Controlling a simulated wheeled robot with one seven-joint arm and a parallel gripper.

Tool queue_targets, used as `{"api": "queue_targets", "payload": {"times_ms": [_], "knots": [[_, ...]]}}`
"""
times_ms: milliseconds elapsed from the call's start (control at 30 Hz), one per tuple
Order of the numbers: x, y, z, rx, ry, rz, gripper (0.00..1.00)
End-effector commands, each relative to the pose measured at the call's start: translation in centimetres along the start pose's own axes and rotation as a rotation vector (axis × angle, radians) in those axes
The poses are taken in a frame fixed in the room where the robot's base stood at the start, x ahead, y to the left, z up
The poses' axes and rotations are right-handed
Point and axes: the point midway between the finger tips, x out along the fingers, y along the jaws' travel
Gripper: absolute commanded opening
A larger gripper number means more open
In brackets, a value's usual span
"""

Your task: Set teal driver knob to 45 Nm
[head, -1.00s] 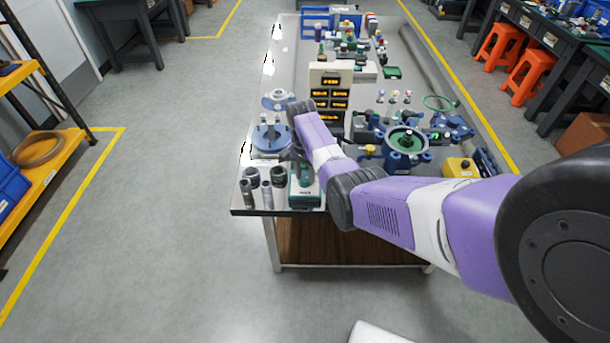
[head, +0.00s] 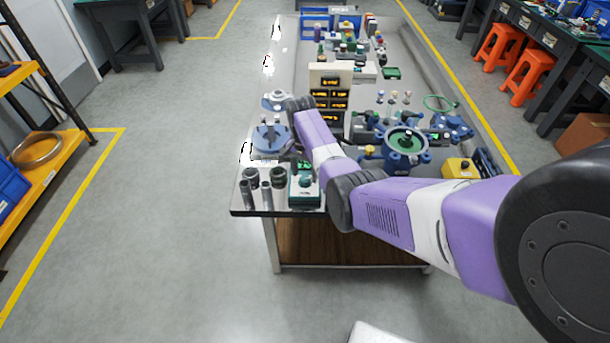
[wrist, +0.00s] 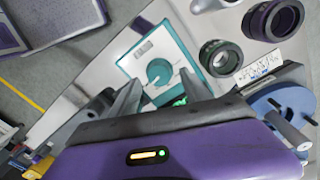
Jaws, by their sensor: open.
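The teal driver (head: 304,191) is a box with a white face at the table's near left corner. In the wrist view the driver (wrist: 135,58) shows a round teal knob (wrist: 159,72) with a white pointer line and small scale markings. The setting is too small to read. My gripper (wrist: 160,92) is open and empty, its two grey fingers on either side of the knob's lower side in the picture. I cannot tell how high above the face they are. In the head view my arm partly hides the gripper.
Dark ring fittings (wrist: 220,58) and metal cylinders (head: 266,195) stand left of the driver in the head view. A blue round fixture (head: 272,138) is behind them.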

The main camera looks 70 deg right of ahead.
Motion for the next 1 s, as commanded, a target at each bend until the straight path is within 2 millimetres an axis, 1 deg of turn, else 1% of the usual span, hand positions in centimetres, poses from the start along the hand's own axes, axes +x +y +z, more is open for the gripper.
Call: {"api": "queue_targets", "payload": {"times_ms": [33,200,300,400,567,1000], "knots": [[-0.8,-0.1,0.0,0.0,0.002,-0.002,0.55],[-3.7,-0.1,0.0,0.0,0.002,-0.003,0.55],[-5.0,-0.1,0.0,0.0,0.003,-0.003,0.55],[-5.9,0.0,0.0,0.0,0.002,-0.001,0.55],[-6.5,0.0,0.0,0.0,0.0,0.001,0.55],[-6.5,0.0,0.0,0.0,0.0,0.0,0.55]]}}
